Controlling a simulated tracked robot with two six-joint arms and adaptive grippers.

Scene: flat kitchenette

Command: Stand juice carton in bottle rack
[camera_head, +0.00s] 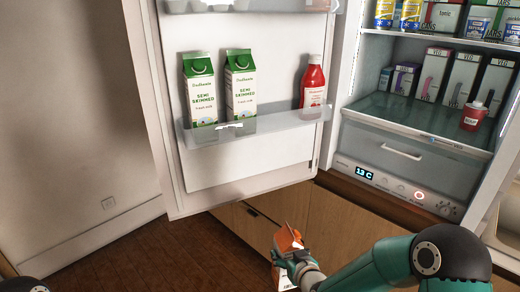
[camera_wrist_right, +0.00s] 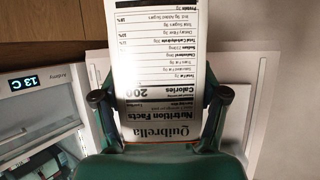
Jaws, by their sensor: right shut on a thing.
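The juice carton (camera_head: 288,239), orange and white, is held by my right gripper (camera_head: 290,257) low in front of the open fridge door, below the door's bottom edge in the picture. In the right wrist view the carton (camera_wrist_right: 160,60) shows its white nutrition panel upside down, with a finger of my right gripper (camera_wrist_right: 160,96) on each side. The bottle rack (camera_head: 280,123) is the clear bin on the inside of the door. Two green-and-white milk cartons (camera_head: 200,92) stand at its left and middle, and a red ketchup bottle (camera_head: 313,85) at its right end. My left gripper is out of view.
A gap is free in the rack between the right milk carton (camera_head: 241,88) and the ketchup. The fridge shelf (camera_head: 400,112) at the right holds boxes and a red jar (camera_head: 473,117). Wooden cabinet fronts (camera_head: 335,222) lie below the fridge.

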